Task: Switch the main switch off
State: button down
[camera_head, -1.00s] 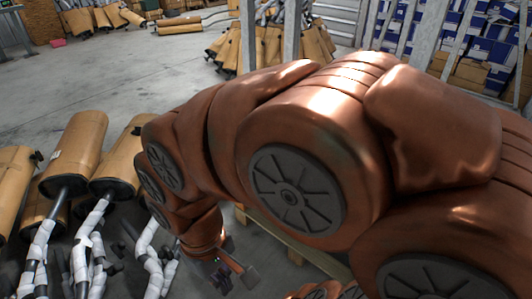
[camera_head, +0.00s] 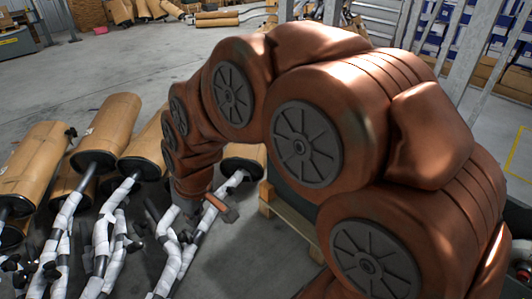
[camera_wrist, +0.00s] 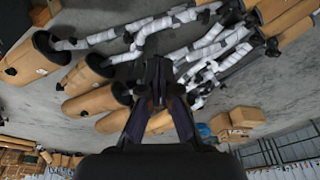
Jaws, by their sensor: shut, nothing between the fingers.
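I cannot make out a main switch in either view. My gripper (camera_wrist: 158,88) shows in the middle of the wrist view, with its dark fingers shut and nothing between them. Mufflers and white-wrapped pipes lie beyond the fingers, and no contact with them shows. In the head view my arm arches over to the left and its end points down above the wrapped pipes. The fingers are too small and dark there to make out clearly.
Brown-wrapped mufflers (camera_head: 108,126) with white-wrapped pipes (camera_head: 103,238) cover the floor at left. A wooden pallet (camera_head: 288,217) lies partly behind my arm. A yellow-topped unit (camera_head: 14,45) stands at the far left. Grey floor (camera_head: 130,65) is clear behind the mufflers.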

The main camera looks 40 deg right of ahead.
jog(key=w+d+f+n+t+h+b, duration=0.1)
jog(key=w+d+f+t+b, duration=0.2)
jog(key=w+d+f+b, duration=0.5)
jog(key=w+d+f+n+t+h+b, duration=0.1)
jog(key=w+d+f+n+t, duration=0.15)
jog(key=w, duration=1.05)
jog(key=w+d+f+n+t+h+b, duration=0.1)
jog(key=w+d+f+t+b, duration=0.2)
jog(key=w+d+f+b, duration=0.5)
jog(key=w+d+f+t+h+b, duration=0.1)
jog(key=w+d+f+h+b, duration=0.1)
jog(key=w+d+f, duration=0.35)
jog(key=w+d+f+t+h+b, duration=0.1)
jog(key=w+d+f+h+b, duration=0.15)
jog(key=d, duration=0.65)
jog(key=s+d+f+n+h+b, duration=0.1)
jog(key=s+d+f+h+b, duration=0.1)
jog(key=d, duration=0.6)
jog(key=s+d+f+n+h+b, duration=0.1)
jog(key=s+d+f+h+b, duration=0.1)
jog(key=d+f+h+b, duration=0.2)
jog(key=d+f+h, duration=0.1)
jog(key=d+f, duration=0.2)
jog(key=d, duration=0.1)
jog(key=shift+t, duration=0.25)
